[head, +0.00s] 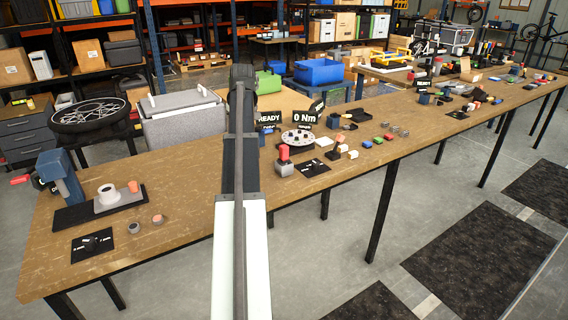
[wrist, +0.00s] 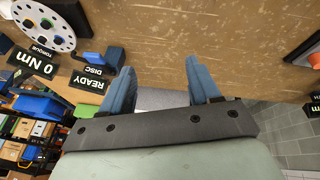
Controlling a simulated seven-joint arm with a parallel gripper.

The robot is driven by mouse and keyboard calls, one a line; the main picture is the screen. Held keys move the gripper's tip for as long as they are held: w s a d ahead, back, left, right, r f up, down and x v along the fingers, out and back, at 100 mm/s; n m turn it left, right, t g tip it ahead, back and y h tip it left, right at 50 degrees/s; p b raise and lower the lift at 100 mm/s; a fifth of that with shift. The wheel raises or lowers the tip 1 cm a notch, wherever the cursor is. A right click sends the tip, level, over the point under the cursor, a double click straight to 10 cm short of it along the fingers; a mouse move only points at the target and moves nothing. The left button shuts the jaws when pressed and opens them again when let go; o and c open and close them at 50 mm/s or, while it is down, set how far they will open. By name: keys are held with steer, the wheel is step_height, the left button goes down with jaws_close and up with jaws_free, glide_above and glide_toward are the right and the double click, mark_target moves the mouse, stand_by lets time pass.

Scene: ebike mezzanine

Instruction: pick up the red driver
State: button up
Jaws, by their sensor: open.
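In the head view a red-topped upright piece (head: 283,152), which looks like the red driver, stands in a grey block on the long brown table (head: 180,168), right of my arm. I cannot make out its lower part. It does not show in the wrist view. My gripper (wrist: 162,85) is open in the wrist view, its two blue fingers apart with nothing between them, above the table edge. In the head view my arm's links rise through the middle, and I cannot make out the fingers there.
A white disc with holes (head: 297,140) and READY and 0 Nm signs (head: 304,117) are near the red piece. Small coloured blocks (head: 366,143) lie to its right. A blue fixture (head: 62,177) stands at the table's left end.

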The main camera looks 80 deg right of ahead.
mark_target(284, 146)
steer(key=s+d+m, duration=0.1)
steer(key=s+d, duration=0.1)
steer(key=s, duration=0.6)
steer(key=s+d+m, duration=0.2)
steer(key=s, duration=0.6)
steer(key=shift+t+y, duration=0.4)
steer(key=x, duration=1.4)
steer(key=shift+s+a+f, duration=0.1)
steer(key=shift+s+a, duration=0.1)
steer(key=shift+s, duration=0.05)
steer(key=shift+c, duration=0.2)
steer(key=c, duration=1)
steer(key=shift+r, duration=5.05)
